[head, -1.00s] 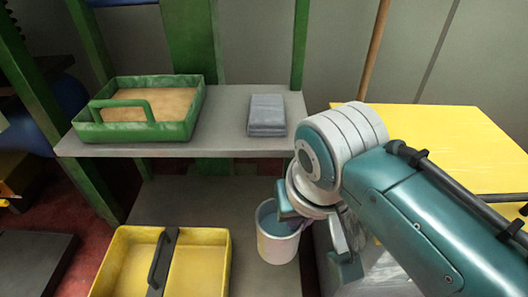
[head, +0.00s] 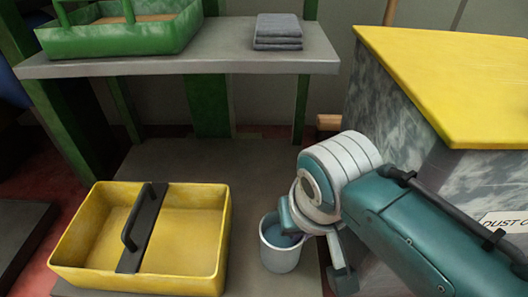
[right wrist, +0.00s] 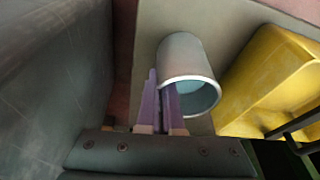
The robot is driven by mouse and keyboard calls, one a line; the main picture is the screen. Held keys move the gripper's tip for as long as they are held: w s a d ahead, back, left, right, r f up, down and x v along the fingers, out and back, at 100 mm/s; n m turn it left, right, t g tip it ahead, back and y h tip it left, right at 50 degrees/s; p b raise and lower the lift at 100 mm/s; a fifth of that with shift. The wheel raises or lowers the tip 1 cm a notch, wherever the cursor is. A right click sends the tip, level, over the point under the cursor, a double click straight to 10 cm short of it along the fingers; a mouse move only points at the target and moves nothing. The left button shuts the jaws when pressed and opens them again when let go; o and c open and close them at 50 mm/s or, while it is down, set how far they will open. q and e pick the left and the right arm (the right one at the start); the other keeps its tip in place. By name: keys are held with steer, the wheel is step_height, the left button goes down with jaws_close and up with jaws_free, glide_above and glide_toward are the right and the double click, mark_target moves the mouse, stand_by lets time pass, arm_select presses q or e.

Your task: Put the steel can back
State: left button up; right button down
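The steel can (head: 281,258) is a pale, open-topped can with a bluish inside. It is upright over the right part of the low grey shelf (head: 250,190), right of the yellow tote; I cannot tell whether its base touches the shelf. My right gripper (right wrist: 161,88) is shut on the can's wall, one purple finger inside the rim and one outside. In the right wrist view the can (right wrist: 181,58) shows beyond the fingers. In the head view the wrist hides most of the fingers. My left gripper is not in view.
A yellow tote (head: 205,205) with a black handle stands left of the can. The upper shelf (head: 200,64) holds a green tote (head: 115,42) and folded grey cloths (head: 278,32). A grey cabinet with a yellow top (head: 450,75) stands close on the right.

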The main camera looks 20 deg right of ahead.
steer(key=shift+f, duration=0.15)
steer(key=c, duration=1.1)
jaws_free()
steer(key=p+v, duration=1.1)
steer(key=v, duration=0.1)
steer(key=shift+r, duration=0.25)
